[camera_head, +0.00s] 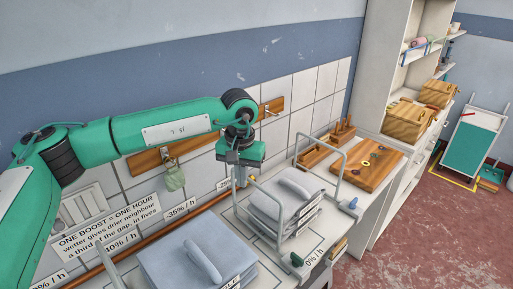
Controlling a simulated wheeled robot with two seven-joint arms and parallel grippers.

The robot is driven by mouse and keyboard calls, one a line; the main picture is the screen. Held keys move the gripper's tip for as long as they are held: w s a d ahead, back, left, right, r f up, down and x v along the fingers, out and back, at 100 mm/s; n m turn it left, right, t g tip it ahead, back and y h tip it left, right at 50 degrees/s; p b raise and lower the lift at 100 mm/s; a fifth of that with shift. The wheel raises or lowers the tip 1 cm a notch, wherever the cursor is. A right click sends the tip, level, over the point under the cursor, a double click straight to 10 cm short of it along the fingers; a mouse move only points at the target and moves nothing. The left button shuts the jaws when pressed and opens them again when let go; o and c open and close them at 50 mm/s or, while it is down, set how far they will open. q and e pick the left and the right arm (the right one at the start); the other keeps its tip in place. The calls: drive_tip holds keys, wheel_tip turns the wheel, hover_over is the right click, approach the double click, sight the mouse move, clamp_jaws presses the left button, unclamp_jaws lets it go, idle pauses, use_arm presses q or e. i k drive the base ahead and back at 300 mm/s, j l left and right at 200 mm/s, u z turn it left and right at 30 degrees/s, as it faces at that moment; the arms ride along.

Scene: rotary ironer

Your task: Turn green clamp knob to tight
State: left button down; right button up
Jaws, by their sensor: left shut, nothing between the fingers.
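A dark green knob (297,260) sits low at the front corner of the wire-framed rack that holds folded grey cloths (285,195). Its turn position is too small to tell. My left gripper (240,180) points down at the back of the counter, near the wall and behind that rack. It is shut and holds nothing. It is well apart from the green knob; its fingertips are small and partly merge with the things behind them. My right gripper is not in view.
A blue knob (353,203) sits further right. A second stack of grey cloths (195,257) lies at the front left. A wooden board (368,170) with rings lies at the right. A copper pipe (150,235) runs along the wall. Shelves (405,70) stand beyond the counter.

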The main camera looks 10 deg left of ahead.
sight(297, 261)
drive_tip(key=k+l, duration=0.15)
drive_tip(key=k, duration=0.35)
drive_tip(key=k+l, duration=0.15)
drive_tip(key=k, duration=0.35)
drive_tip(key=k+l, duration=0.15)
drive_tip(key=k, duration=0.3)
